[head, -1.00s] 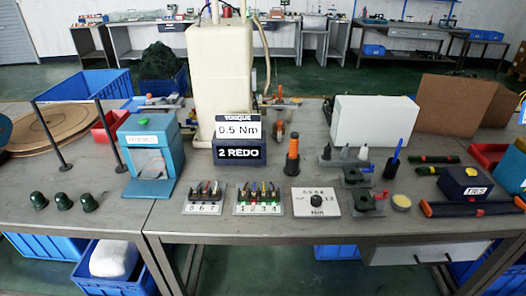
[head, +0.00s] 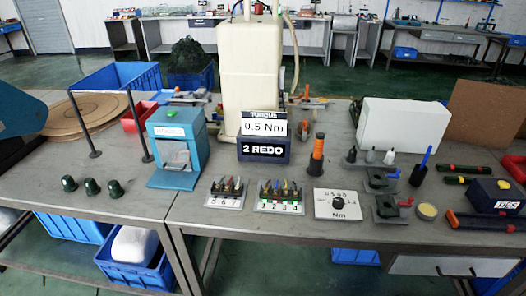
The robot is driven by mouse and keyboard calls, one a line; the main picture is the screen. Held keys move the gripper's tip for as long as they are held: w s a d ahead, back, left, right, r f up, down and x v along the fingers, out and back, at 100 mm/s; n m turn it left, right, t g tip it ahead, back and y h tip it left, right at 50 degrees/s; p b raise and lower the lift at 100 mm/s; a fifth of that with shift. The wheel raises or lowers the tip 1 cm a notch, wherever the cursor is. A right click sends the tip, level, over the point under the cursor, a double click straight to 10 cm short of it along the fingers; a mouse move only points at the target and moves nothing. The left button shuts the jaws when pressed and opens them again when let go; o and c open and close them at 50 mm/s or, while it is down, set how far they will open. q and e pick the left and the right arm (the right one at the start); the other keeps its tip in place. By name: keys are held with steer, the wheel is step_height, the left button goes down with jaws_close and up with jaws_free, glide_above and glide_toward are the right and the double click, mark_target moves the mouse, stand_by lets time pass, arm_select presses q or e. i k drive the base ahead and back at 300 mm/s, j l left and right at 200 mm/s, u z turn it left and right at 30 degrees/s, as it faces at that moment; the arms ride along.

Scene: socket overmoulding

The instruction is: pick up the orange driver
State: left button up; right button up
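The orange driver (head: 319,147) stands upright near the middle of the bench, with its orange handle up and its lower end in a dark round holder (head: 315,169). Its tip is hidden inside the holder. Nothing touches the handle. Neither of my grippers shows in the head view, so I cannot see whether they are open or shut.
Left of the driver is the torque display (head: 264,139). In front are a white dial box (head: 338,204) and a numbered bit rack (head: 280,206). Right are small grey fixtures (head: 381,179), a blue pen (head: 426,160) and a white box (head: 405,127).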

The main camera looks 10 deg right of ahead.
mark_target(320, 136)
steer(key=i+l, duration=0.75)
steer(key=i+u, duration=0.05)
steer(key=i, duration=0.05)
